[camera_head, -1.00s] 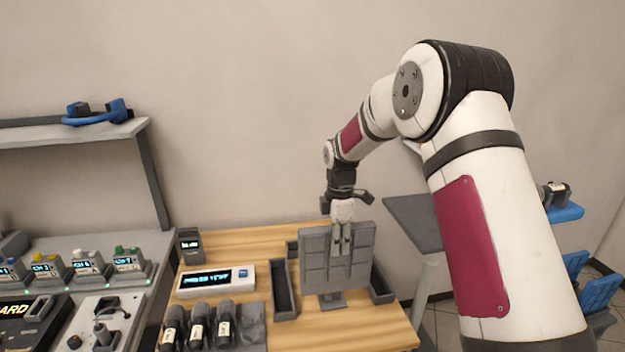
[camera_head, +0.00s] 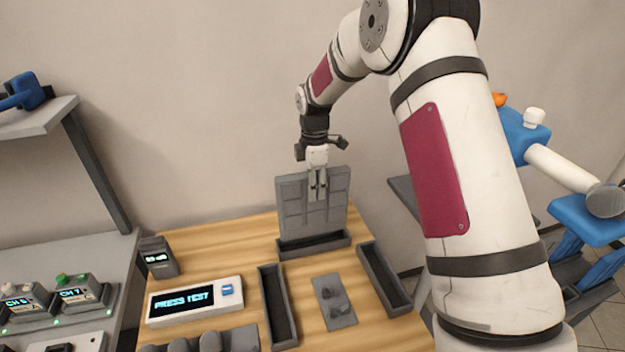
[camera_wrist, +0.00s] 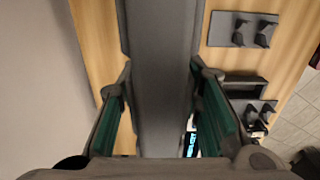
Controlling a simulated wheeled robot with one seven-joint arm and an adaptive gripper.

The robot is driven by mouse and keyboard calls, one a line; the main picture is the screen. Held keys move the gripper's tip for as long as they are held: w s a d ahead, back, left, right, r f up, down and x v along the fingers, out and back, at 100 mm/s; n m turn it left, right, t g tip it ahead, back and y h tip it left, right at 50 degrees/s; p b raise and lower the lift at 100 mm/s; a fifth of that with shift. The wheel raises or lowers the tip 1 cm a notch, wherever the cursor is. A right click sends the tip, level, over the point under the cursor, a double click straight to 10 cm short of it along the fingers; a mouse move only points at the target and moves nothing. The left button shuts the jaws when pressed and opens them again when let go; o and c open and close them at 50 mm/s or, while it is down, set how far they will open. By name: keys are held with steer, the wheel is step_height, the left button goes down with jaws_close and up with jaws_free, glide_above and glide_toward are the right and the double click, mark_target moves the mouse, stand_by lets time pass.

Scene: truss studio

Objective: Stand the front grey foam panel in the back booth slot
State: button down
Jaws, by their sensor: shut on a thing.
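The grey foam panel (camera_head: 292,212), with a grid of raised squares, is upright at the back of the wooden table. My gripper (camera_head: 317,190) is shut on its top middle from above. The back booth slot (camera_head: 315,246) is a dark grey trough. The panel's lower edge goes behind its front wall, so I cannot tell whether it rests on the slot floor. In the wrist view, the panel (camera_wrist: 160,85) runs between the two green-padded fingers of my gripper (camera_wrist: 165,105).
Side troughs stand at left (camera_head: 277,305) and right (camera_head: 383,280). A grey plate with clips (camera_head: 334,302) lies between them. A white "PRESS TEST" box (camera_head: 195,300) and a small dark display unit (camera_head: 158,257) are at left. A plain wall is behind the table.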

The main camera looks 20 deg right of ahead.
mark_target(314, 203)
steer(key=shift+f, duration=2.4)
steer(key=shift+f+b, duration=0.6)
steer(key=c, duration=1.4)
jaws_free()
steer(key=shift+r, duration=0.1)
steer(key=shift+r+p, duration=0.55)
steer(key=shift+r, duration=4.85)
